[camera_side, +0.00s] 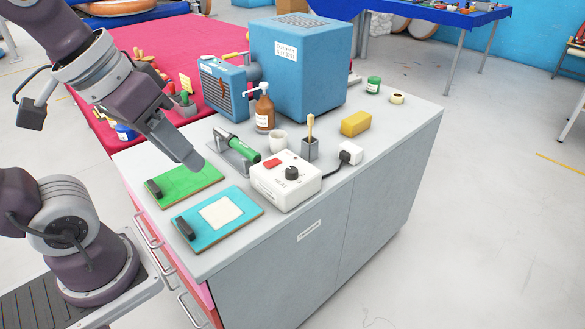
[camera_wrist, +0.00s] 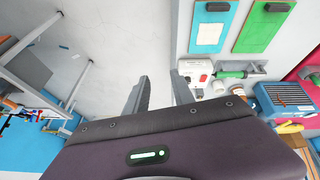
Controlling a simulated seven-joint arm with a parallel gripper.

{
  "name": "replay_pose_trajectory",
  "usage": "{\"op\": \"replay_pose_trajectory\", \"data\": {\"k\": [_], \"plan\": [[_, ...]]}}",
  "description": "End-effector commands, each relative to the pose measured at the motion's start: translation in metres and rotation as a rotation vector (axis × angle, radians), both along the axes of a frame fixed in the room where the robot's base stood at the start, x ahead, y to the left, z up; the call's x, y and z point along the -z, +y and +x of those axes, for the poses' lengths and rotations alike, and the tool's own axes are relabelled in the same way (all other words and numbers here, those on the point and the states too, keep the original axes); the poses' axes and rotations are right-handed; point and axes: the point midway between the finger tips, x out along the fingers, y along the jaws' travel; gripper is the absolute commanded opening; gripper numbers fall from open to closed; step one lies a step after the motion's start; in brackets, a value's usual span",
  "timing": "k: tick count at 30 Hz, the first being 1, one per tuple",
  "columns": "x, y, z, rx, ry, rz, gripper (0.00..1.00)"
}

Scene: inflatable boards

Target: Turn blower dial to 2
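A white control box (camera_side: 285,182) with a black round dial (camera_side: 292,173) and a red switch (camera_side: 273,164) stands near the front edge of the grey cabinet top. Its front label seems to read HEAT; the dial's setting is too small to read. The box also shows in the wrist view (camera_wrist: 198,71), just beyond the right finger. A blue vented blower unit (camera_side: 226,87) stands farther back. My gripper (camera_side: 190,158) is above the cabinet's left part, up and left of the box in the side view. In the wrist view its fingers (camera_wrist: 159,92) are apart with nothing between them.
A green-handled tool (camera_side: 238,148) lies behind the box. A green board (camera_side: 184,185) and a turquoise board (camera_side: 217,217) lie to its left. A brown pump bottle (camera_side: 264,112), white cup (camera_side: 278,140), brush holder (camera_side: 310,148) and yellow sponge (camera_side: 356,123) stand behind.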

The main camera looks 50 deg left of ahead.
Motion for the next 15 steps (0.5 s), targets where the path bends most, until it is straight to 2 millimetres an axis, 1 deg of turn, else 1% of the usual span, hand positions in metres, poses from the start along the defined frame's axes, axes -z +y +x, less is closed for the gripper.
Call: {"op": "replay_pose_trajectory", "data": {"k": [1, 2, 3, 4, 5, 6, 7, 8, 9, 11, 12, 15], "plan": [[-0.004, 0.0, 0.021, -0.118, 0.063, -0.095, 0.41], [-0.006, 0.001, 0.038, -0.22, 0.109, -0.166, 0.47], [-0.007, 0.004, 0.063, -0.378, 0.173, -0.257, 0.53], [-0.005, 0.008, 0.083, -0.502, 0.221, -0.316, 0.53], [-0.001, 0.012, 0.103, -0.629, 0.268, -0.367, 0.53], [0.008, 0.019, 0.13, -0.802, 0.323, -0.42, 0.53], [0.017, 0.026, 0.149, -0.932, 0.358, -0.451, 0.53], [0.028, 0.032, 0.169, -1.062, 0.389, -0.474, 0.53], [0.044, 0.042, 0.193, -1.237, 0.418, -0.494, 0.53], [0.073, 0.056, 0.226, -1.481, 0.438, -0.501, 0.53], [0.092, 0.066, 0.244, -1.627, 0.435, -0.496, 0.53], [0.134, 0.085, 0.277, -1.909, 0.391, -0.472, 0.53]]}}
